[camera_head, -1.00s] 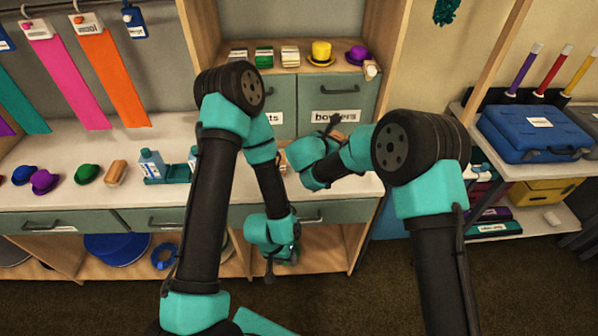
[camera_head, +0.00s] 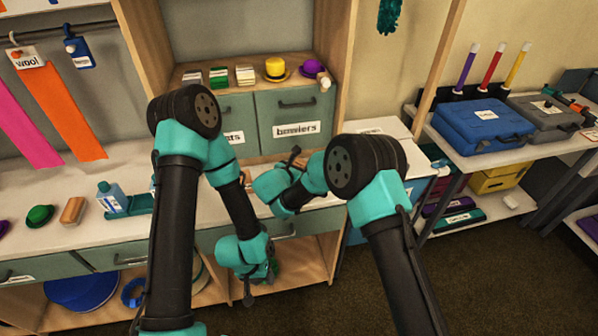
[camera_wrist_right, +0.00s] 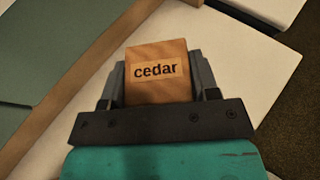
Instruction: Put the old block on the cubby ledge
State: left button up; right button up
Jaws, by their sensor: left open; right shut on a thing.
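A wooden block with a "cedar" label (camera_wrist_right: 155,72) is between the fingers of my right gripper (camera_wrist_right: 158,88), which is shut on it over a white surface. In the head view my right gripper (camera_head: 300,162) is in front of the "bowlers" drawer, and the block is mostly hidden by it. My left gripper (camera_head: 250,288) is open, low before the counter. I cannot tell which block is old.
A right-hand shelf holds a blue case (camera_head: 482,127). Wooden uprights flank the cubby. Floor is clear at lower right.

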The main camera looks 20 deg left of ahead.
jog(key=shift+f, duration=0.65)
jog(key=shift+f, duration=0.15)
jog(key=o, duration=1)
jog(key=shift+c, duration=0.2)
jog(key=shift+r, duration=0.2)
jog(key=shift+v, duration=2.75)
